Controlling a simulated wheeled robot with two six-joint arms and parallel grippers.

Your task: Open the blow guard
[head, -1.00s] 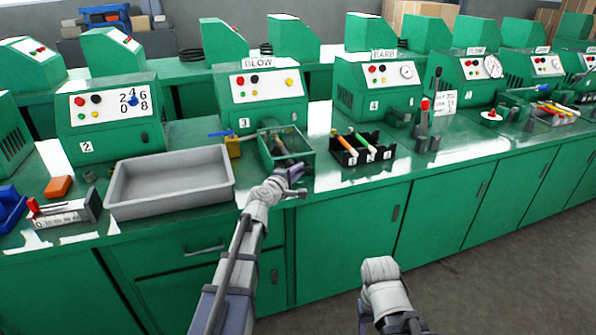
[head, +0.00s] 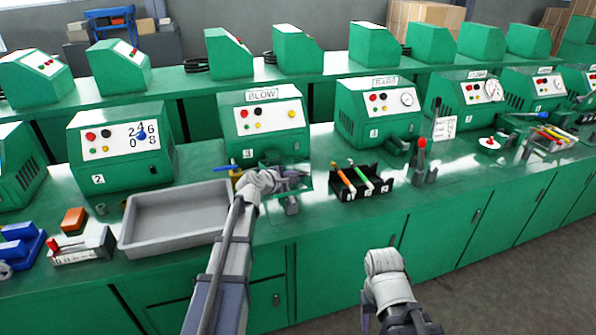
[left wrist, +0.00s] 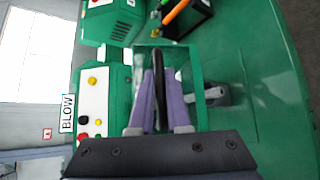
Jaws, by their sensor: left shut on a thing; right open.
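The BLOW machine (head: 262,127) is a green box with a white button panel. Its guard (head: 309,176), a clear box with a green frame, is on the machine's front, partly hidden by my left arm. My left gripper (head: 296,178) is at the guard. In the left wrist view my left gripper (left wrist: 157,62) has its two purple fingers shut on a dark bar, the guard's handle (left wrist: 159,85). The guard's green frame (left wrist: 200,95) shows beside the fingers. My right arm is low in the head view; its gripper does not show.
A grey tray (head: 131,232) stands left of the guard. A black rack (head: 375,190) with coloured tools stands to the right. A yellow block (head: 236,174) with a blue lever sits close by the guard's left. The bench front edge is clear.

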